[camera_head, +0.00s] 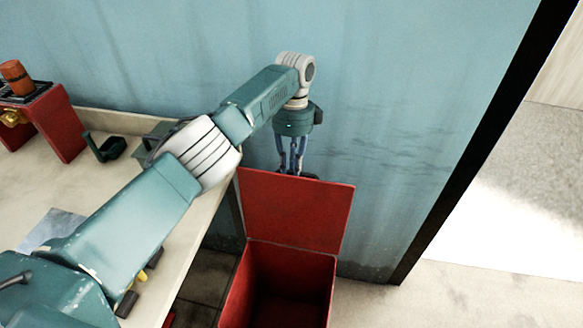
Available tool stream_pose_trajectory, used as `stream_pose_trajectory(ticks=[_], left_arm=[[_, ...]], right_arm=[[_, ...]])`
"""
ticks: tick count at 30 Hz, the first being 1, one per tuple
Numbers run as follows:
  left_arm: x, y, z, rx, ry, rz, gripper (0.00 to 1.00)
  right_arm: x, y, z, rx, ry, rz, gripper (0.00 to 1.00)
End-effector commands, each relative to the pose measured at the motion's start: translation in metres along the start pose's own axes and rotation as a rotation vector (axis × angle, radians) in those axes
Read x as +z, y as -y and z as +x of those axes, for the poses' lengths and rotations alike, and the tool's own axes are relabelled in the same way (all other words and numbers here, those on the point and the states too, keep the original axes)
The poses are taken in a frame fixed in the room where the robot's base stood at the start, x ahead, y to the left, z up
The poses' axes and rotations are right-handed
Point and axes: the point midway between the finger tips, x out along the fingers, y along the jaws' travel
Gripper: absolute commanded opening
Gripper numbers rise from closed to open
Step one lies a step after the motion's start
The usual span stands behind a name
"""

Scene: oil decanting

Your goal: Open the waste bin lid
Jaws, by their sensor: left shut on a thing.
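The red waste bin (229,303) stands on the floor beside the counter, against the blue wall. Its red lid (296,214) is raised to about upright at the back, and the dark inside of the bin shows. My left gripper (295,172) points down behind the lid's top edge and is shut on the lid. Its fingertips are partly hidden behind the lid. My right gripper is not in view.
The counter (200,250) runs along the left. A red stand (58,125) with an orange-brown part on top sits at its far left, near a small dark green object (105,147). A dark-edged opening with bright floor lies at the right.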

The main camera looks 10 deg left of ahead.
Motion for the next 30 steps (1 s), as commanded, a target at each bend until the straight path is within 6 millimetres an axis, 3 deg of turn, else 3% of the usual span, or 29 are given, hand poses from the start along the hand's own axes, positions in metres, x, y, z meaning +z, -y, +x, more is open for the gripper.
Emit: stream_pose_trajectory(ticks=[6,7,10,20,30], left_arm=[[-0.001,-0.002,0.003,0.006,-0.002,0.002,0.0],[-0.001,-0.002,0.003,0.006,-0.002,0.002,0.2],[-0.001,-0.001,0.003,0.005,-0.001,0.001,0.38],[0.0,0.0,-0.001,0.002,0.0,0.0,0.38],[-0.002,0.0,-0.053,0.002,-0.001,0.001,0.38]], right_arm=[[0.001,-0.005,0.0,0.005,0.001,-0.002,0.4],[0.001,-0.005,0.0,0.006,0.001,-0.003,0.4],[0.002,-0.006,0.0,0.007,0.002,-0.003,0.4],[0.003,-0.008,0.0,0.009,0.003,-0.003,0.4],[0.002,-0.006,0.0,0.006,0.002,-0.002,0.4]])
